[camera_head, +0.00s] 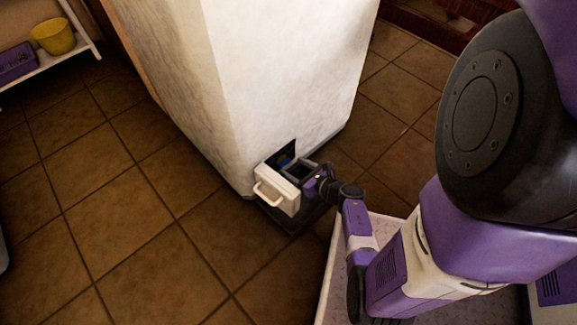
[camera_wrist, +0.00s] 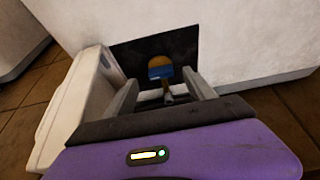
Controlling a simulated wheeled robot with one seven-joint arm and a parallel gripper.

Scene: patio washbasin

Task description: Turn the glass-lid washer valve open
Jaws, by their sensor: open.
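The valve shows in the wrist view as a small blue handle (camera_wrist: 160,72) on a brass-coloured body (camera_wrist: 160,60), in front of a dark recess panel (camera_wrist: 125,54) low on the white wall block. My gripper (camera_wrist: 160,94) is open, with one finger on each side of the valve and the handle beyond the fingertips. Whether the fingers touch it I cannot tell. In the head view my gripper (camera_head: 299,171) is at the recess, and a bit of blue (camera_head: 284,161) shows there. No glass lid can be made out.
A cream box-like piece with a handle (camera_head: 275,192) stands out from the recess, close left of my gripper; it also fills the left of the wrist view (camera_wrist: 72,108). The white block (camera_head: 270,80) rises above. Tiled floor (camera_head: 130,220) is clear at left. A shelf holds a yellow pot (camera_head: 53,37).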

